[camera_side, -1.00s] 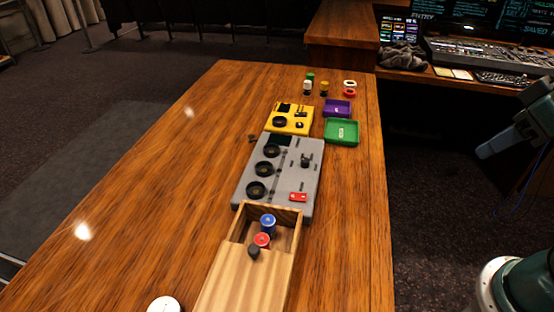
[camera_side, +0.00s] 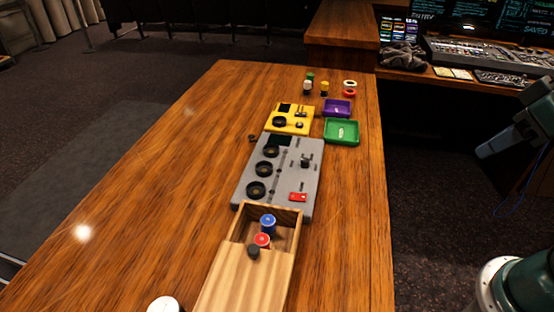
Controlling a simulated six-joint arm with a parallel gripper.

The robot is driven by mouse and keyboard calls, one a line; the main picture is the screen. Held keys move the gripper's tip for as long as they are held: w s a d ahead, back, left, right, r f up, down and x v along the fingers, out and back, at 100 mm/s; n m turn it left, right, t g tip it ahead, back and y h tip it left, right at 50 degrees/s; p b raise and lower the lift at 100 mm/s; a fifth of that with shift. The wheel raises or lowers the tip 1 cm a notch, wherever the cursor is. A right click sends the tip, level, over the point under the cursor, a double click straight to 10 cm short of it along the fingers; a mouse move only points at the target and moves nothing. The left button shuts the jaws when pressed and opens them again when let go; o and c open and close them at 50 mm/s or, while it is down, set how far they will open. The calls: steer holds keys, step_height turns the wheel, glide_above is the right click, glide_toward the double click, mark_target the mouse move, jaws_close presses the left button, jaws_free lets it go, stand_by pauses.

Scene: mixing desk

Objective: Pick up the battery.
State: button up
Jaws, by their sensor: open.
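No object is clearly recognisable as the battery at this size. A small upright yellow-and-dark cylinder (camera_side: 324,88) at the far end of the desk could be it. Next to it, on the left, stands a small white-and-dark cylinder (camera_side: 307,88), with something green just behind it. Part of my arm shows at the right edge, off the desk. My gripper's fingers cannot be seen, and nothing of mine is near the small cylinders.
A yellow box (camera_side: 275,128), a grey panel with dials (camera_side: 285,180) and an open wooden drawer box (camera_side: 245,280) holding blue and red cylinders line the desk. Purple (camera_side: 337,108) and green (camera_side: 342,131) trays stand right. The desk's left side (camera_side: 150,190) is mostly clear.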

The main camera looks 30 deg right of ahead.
steer(key=shift+c, duration=0.9)
